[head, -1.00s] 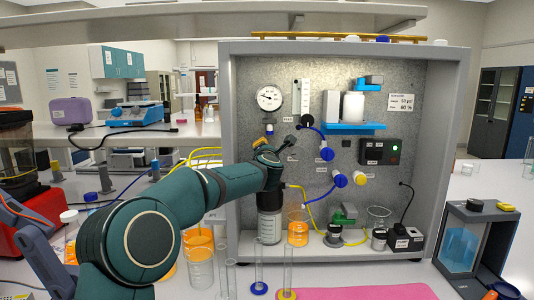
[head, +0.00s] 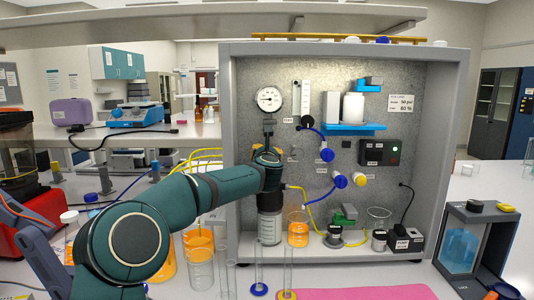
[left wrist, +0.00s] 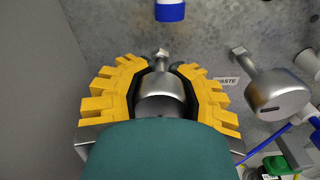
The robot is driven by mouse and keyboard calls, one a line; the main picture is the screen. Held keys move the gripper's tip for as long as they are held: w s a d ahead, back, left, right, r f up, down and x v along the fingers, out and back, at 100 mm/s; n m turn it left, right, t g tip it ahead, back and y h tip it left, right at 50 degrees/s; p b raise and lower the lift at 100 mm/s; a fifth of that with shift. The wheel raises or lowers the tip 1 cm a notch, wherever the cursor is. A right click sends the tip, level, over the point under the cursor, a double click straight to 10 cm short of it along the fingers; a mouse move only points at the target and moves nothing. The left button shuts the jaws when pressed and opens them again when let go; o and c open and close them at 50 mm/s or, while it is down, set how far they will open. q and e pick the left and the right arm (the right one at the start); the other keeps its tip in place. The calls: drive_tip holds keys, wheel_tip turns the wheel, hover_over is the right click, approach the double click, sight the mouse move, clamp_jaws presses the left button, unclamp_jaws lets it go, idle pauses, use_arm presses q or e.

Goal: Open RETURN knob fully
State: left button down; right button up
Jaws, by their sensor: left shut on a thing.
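My left gripper (head: 267,157) is at the panel, below the round gauge (head: 269,99). In the left wrist view its yellow fingers (left wrist: 163,92) are closed around a metal cylindrical knob (left wrist: 165,88), touching it from both sides. Any label on this knob is hidden, so I cannot read whether it says RETURN. A second metal knob (left wrist: 278,95) stands free to the right, with a WASTE label (left wrist: 226,80) between the two. My right gripper is not in view.
A blue-ended fitting (left wrist: 170,10) is just above the held knob. Blue tubing and blue connectors (head: 326,154) are to the right on the panel. A clear cylinder with a dark top (head: 269,226) stands below my gripper. Tall glass tubes and orange-filled beakers (head: 298,232) stand nearby.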

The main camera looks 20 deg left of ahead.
use_arm(q)
drive_tip(key=shift+f+n, duration=0.4)
drive_tip(key=shift+f, duration=0.25)
drive_tip(key=c, duration=0.5)
unclamp_jaws()
drive_tip(key=shift+s+r, duration=0.1)
drive_tip(key=shift+r, duration=0.1)
drive_tip(key=shift+o, duration=0.2)
drive_tip(key=shift+r, duration=0.2)
drive_tip(key=v, duration=1.2)
